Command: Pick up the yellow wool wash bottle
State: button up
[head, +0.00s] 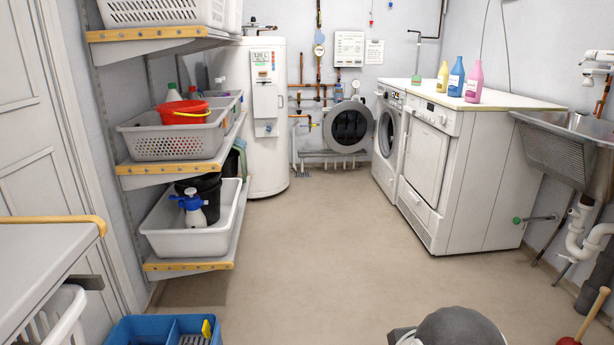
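The yellow wool wash bottle (442,77) stands upright on the pale worktop (508,99) over the washing machines at the right. It is the leftmost and smallest-looking of three bottles in a row. A blue bottle (456,78) stands just to its right, and a pink bottle (474,82) stands right of that. A label shows on the yellow bottle, too small to read. My gripper is not visible. A rounded dark grey shape at the bottom edge looks like part of my arm, far from the bottles.
The beige floor (300,255) is clear up to the white front-loading machines (425,160). Shelves with grey baskets (175,140) stand left. A metal sink (575,150) is at the right, a plunger (595,315) below it. A blue caddy (140,332) is at bottom left.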

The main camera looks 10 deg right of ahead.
aim_at(443, 77)
jog(key=i, duration=1.05)
jog(key=i+j+z, duration=0.15)
jog(key=i, duration=0.85)
jog(key=i+j+z, duration=0.1)
jog(key=i+z, duration=0.35)
jog(key=i+j+z, duration=0.25)
jog(key=z, duration=0.25)
jog(key=i+j+z, duration=0.7)
jog(key=j+z, duration=0.25)
jog(key=i+j+z, duration=0.15)
jog(key=j, duration=0.2)
jog(key=j+z, duration=0.15)
jog(key=j, duration=0.2)
jog(key=i+j+z, duration=0.2)
jog(key=j, duration=0.15)
jog(key=k, duration=0.1)
